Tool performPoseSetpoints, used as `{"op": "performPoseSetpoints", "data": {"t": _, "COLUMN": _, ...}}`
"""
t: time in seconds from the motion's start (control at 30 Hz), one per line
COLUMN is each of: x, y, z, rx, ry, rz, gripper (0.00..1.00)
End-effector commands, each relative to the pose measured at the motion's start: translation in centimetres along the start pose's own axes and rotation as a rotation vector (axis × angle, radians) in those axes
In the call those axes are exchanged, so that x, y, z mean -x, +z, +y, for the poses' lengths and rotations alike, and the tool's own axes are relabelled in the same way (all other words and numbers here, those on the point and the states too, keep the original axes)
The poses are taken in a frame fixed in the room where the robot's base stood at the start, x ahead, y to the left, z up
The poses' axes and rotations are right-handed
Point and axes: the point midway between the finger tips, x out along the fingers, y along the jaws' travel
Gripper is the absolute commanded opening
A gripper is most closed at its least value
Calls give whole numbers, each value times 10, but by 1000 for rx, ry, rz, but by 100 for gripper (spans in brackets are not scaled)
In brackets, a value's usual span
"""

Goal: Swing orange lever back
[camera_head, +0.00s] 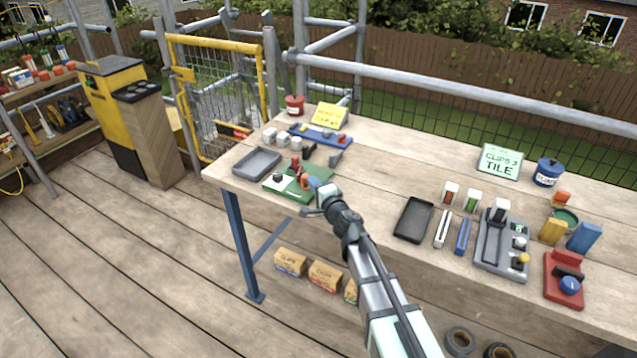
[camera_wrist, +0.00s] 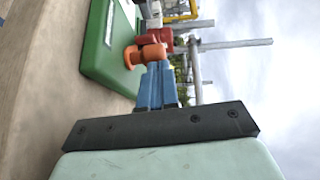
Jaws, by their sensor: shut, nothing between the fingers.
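The orange lever (camera_head: 306,183) is on a green board (camera_head: 322,172) at the near left of the workbench. In the wrist view its rounded orange knob (camera_wrist: 133,57) stands out from the green board (camera_wrist: 97,45). My gripper (camera_head: 316,185) is at the board's right side, beside the lever. In the wrist view the blue fingers of my gripper (camera_wrist: 154,68) are shut together, with their tips at the orange part. I cannot tell whether they touch it. A red part (camera_wrist: 167,40) shows just beyond the tips. The lever's base is partly hidden.
A grey tray (camera_head: 257,163) lies left of the green board, and a blue rack (camera_head: 320,134) lies behind it. A dark tray (camera_head: 413,220) and a grey device (camera_head: 502,248) are to the right. Bare wood lies between the board and the dark tray.

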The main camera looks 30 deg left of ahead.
Motion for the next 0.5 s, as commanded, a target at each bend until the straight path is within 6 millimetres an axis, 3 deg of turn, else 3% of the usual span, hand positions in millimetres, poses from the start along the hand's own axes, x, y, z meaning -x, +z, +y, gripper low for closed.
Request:
{"op": "performPoseSetpoints", "data": {"t": 0.03, "x": -6, "y": 14, "z": -2, "rx": 1, "ry": -10, "rz": -33, "gripper": 0}}
{"op": "performPoseSetpoints", "data": {"t": 0.1, "x": -8, "y": 18, "z": -2, "rx": 1, "ry": -11, "rz": -35, "gripper": 0}}
{"op": "performPoseSetpoints", "data": {"t": 0.5, "x": -13, "y": 21, "z": -2, "rx": 2, "ry": -11, "rz": -36, "gripper": 0}}
